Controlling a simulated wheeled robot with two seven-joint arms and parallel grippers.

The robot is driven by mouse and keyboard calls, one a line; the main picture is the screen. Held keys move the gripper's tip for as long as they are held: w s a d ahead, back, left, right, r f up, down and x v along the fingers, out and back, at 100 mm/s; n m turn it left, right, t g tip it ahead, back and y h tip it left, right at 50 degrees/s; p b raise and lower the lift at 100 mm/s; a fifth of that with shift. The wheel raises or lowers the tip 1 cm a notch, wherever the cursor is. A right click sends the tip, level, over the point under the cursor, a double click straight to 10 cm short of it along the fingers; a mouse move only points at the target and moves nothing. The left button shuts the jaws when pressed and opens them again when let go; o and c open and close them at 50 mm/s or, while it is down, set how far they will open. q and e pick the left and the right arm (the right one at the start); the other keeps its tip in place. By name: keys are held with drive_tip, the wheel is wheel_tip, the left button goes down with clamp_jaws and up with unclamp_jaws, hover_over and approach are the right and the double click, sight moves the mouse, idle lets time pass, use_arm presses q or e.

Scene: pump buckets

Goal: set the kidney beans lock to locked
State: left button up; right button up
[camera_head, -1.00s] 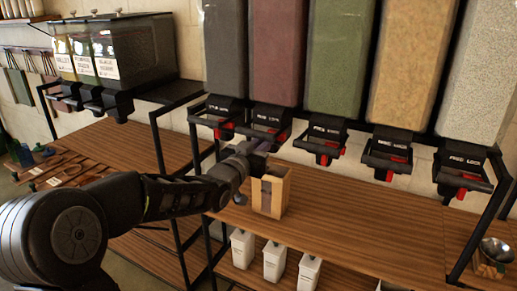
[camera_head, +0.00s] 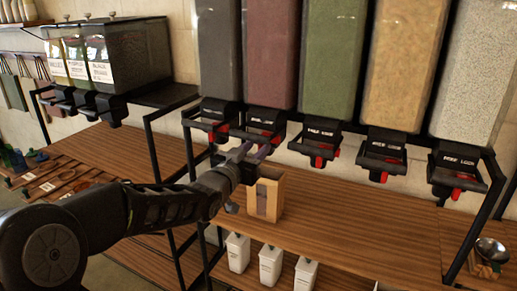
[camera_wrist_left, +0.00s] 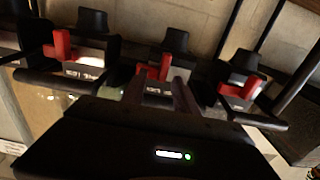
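The bin with dark red contents (camera_head: 270,50), which look like kidney beans, is second from the left in the row of tall bins. Its black dispenser (camera_head: 262,120) hangs below it; its label is too small to read. My left gripper (camera_head: 250,148) is just below and in front of this dispenser, with its two fingers apart and nothing between them. In the left wrist view, the fingers (camera_wrist_left: 158,82) point at a red lock tab (camera_wrist_left: 160,66) on the middle dispenser. Whether they touch it I cannot tell. My right gripper is not seen.
Neighbouring dispensers (camera_head: 210,117) (camera_head: 318,138) with red tabs stand close on both sides. White containers (camera_head: 270,262) are on the lower shelf. The shelf right of the box is clear.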

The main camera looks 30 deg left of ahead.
use_arm(q)
drive_tip(key=s+b, duration=0.1)
drive_tip(key=s, duration=0.4)
drive_tip(key=shift+s+d, duration=0.1)
drive_tip(key=shift+s, duration=0.3)
drive_tip(key=shift+f, duration=0.1)
drive_tip(key=s+d+f+n+g+h, duration=0.1)
drive_tip(key=s+d+f+g, duration=0.2)
drive_tip(key=f, duration=0.9)
drive_tip(key=s+d+f+n+g, duration=0.1)
drive_tip(key=d+f+g, duration=0.3)
drive_tip(key=f, duration=0.7)
drive_tip(key=s+d+f+n+g+h, duration=0.15)
drive_tip(key=d+f, duration=0.45)
drive_tip(key=f, duration=0.6)
drive_tip(key=s+d+f+g, duration=0.3)
drive_tip(key=s+d+f, duration=0.2)
drive_tip(key=s, duration=0.3)
drive_tip(key=s+d+f+m+g+h, duration=0.1)
drive_tip(key=s+d+f+g, duration=0.2)
drive_tip(key=s+d+f, duration=0.2)
drive_tip(key=s+d+f+m+g+h, duration=0.1)
drive_tip(key=s+d+f+g, duration=0.2)
drive_tip(key=s+f, duration=0.6)
drive_tip(key=shift+s+d+f, duration=0.4)
drive_tip(key=shift+s+d, duration=0.55)
drive_tip(key=shift+s, duration=0.1)
